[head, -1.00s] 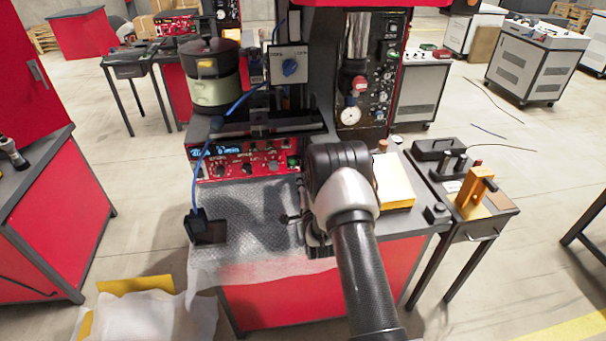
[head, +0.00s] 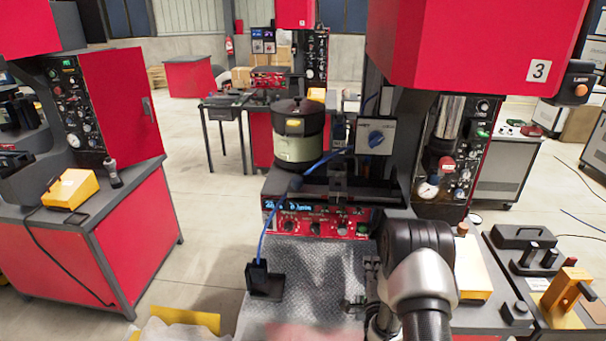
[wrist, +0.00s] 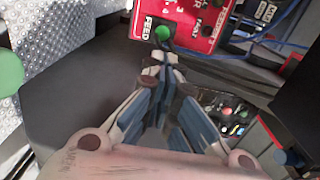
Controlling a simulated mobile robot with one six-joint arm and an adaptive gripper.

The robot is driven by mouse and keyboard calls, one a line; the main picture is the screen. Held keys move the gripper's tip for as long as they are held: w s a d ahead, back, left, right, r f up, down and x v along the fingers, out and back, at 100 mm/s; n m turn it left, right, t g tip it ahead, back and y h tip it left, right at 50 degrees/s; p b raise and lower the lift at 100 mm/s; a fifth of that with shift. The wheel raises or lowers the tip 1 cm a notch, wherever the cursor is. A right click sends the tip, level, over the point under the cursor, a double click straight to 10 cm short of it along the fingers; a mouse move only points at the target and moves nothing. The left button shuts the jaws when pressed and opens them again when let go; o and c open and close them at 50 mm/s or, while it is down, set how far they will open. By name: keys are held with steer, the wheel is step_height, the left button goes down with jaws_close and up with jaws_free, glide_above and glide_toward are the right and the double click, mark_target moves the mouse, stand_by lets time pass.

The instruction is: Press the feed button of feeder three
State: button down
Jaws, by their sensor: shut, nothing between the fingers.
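A machine with a red head marked 3 (head: 538,70) stands right of centre in the head view. On its bench is the feeder's red control panel (head: 300,219) with a blue display, below the dark and pale-green bowl feeder (head: 299,138). In the wrist view the red panel (wrist: 190,22) shows a round green button (wrist: 163,33) beside the word FEED. My gripper (wrist: 161,66) is shut and empty, its fingertips close below the green button in the picture. I cannot tell whether they touch it. In the head view my own arm hides the fingertips.
A dark block with a blue cable (head: 263,278) stands on the metal bench top (head: 310,275). A yellow box (head: 471,270) lies right of my arm. Blue cables (wrist: 240,42) run right of the panel. A second red machine (head: 120,100) stands left, beyond open floor.

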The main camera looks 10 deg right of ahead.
steer(key=w+a+r+n+g+y, duration=0.1)
steer(key=a+r+n+g, duration=0.15)
steer(key=r, duration=0.35)
steer(key=w+a+r+n+g+y, duration=0.1)
steer(key=a+r+n, duration=0.15)
steer(key=r, duration=0.35)
steer(key=s+a+r+n+g+y, duration=0.1)
steer(key=s+a+r+n+g, duration=0.2)
steer(key=s+a+r+n, duration=0.4)
steer(key=s+a+r+n+g, duration=0.1)
steer(key=s+a+n+g, duration=0.1)
steer(key=s, duration=0.9)
steer(key=s+a+r+n+g+y, duration=0.1)
steer(key=s+n, duration=0.3)
steer(key=s, duration=0.6)
steer(key=s+a+r+n+g+y, duration=0.1)
steer(key=s+a+r+n+g, duration=0.2)
steer(key=s, duration=0.8)
steer(key=shift+s, duration=0.35)
